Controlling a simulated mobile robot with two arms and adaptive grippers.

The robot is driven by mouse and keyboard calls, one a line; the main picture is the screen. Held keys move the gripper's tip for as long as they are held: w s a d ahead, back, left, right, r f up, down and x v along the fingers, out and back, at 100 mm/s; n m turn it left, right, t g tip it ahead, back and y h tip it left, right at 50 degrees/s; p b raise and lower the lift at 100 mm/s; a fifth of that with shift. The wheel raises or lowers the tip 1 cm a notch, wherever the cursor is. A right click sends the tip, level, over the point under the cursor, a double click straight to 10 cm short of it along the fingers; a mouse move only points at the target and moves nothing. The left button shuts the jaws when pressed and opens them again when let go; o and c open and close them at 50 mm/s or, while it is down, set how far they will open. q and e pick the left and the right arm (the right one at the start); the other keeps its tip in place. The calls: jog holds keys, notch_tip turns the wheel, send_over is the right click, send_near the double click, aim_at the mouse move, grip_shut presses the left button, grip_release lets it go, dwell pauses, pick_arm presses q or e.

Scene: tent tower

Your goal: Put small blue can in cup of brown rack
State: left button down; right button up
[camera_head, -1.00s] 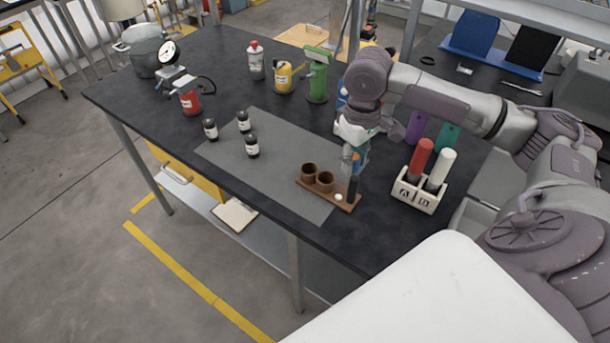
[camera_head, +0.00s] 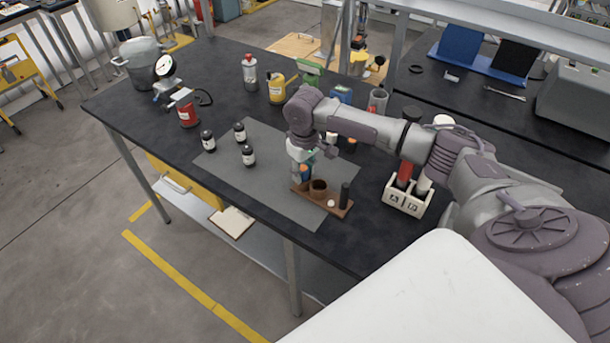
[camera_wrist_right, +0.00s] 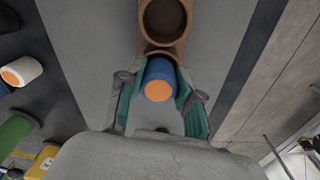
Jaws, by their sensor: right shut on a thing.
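My right gripper (camera_head: 302,160) is shut on the small blue can, a blue cylinder with an orange end. The wrist view shows the can (camera_wrist_right: 159,68) between the green-lined fingers (camera_wrist_right: 160,95). The brown rack (camera_head: 321,205) lies at the front of the grey mat. One brown cup (camera_head: 318,188) of it stands empty; it also shows in the wrist view (camera_wrist_right: 165,18). The can is over or at the rack's left-end cup, mostly hidden by can and gripper; I cannot tell how far in it is. My left gripper is not in view.
A dark peg (camera_head: 344,194) stands at the rack's right end. Several dark bottles (camera_head: 248,155) stand on the grey mat (camera_head: 260,185) to the left. A white holder (camera_head: 408,200) with a red and a white cylinder stands right of the rack.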

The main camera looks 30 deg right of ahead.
aim_at(304, 182)
jog(key=shift+o, duration=0.3)
jog(key=f, duration=0.1)
jog(key=s, duration=0.1)
jog(key=f, duration=0.1)
jog(key=shift+s+a+f+g, duration=0.25)
jog(key=shift+f+g, duration=0.05)
jog(key=shift+f, duration=0.15)
jog(key=shift+c, duration=0.8)
jog(key=shift+o, duration=0.3)
jog(key=shift+f, duration=0.15)
jog(key=o, duration=1)
jog(key=shift+w+f, duration=0.1)
jog(key=shift+w, duration=0.05)
jog(key=shift+o, duration=0.2)
jog(key=shift+w+f, duration=0.2)
jog(key=shift+w, duration=0.1)
jog(key=shift+w+d+f, duration=0.1)
jog(key=shift+w+d, duration=0.05)
jog(key=shift+w, duration=0.05)
jog(key=shift+s+r, duration=0.1)
jog(key=shift+r, duration=0.2)
notch_tip(304, 182, up, 13)
jog(key=shift+d+f+b, duration=0.15)
jog(key=shift+b, duration=0.65)
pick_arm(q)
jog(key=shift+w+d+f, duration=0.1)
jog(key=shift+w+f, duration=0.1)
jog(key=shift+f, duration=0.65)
